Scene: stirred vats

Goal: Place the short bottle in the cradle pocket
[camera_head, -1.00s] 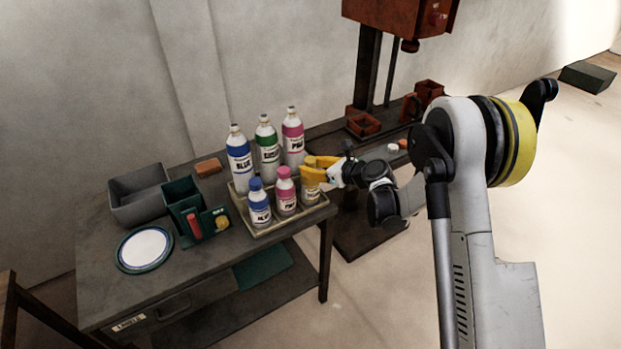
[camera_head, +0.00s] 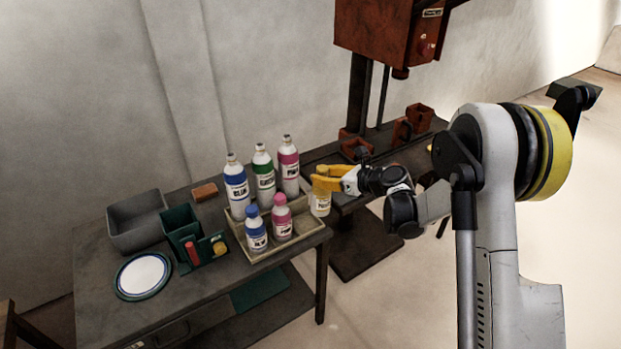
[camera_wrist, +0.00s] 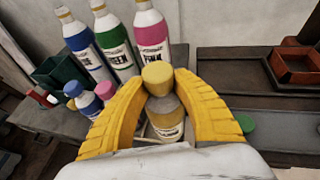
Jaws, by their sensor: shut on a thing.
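My gripper (camera_head: 322,182) is shut on a short bottle (camera_head: 320,205) with a yellow cap and a pale label. The bottle is upright at the right end of the tray and appears raised from it. In the wrist view the yellow fingers (camera_wrist: 158,100) flank the bottle (camera_wrist: 165,118). Rust-red open holders stand on the bench under the red machine; one (camera_head: 355,147) is nearest, and an open box-like one (camera_wrist: 297,68) shows in the wrist view. I cannot tell which is the cradle pocket.
The tray (camera_head: 262,257) holds tall blue, green and pink bottles at the back and short blue (camera_head: 256,232) and pink (camera_head: 281,218) bottles in front. A grey bin (camera_head: 137,222), a green caddy (camera_head: 183,228) and a white plate (camera_head: 143,275) are left.

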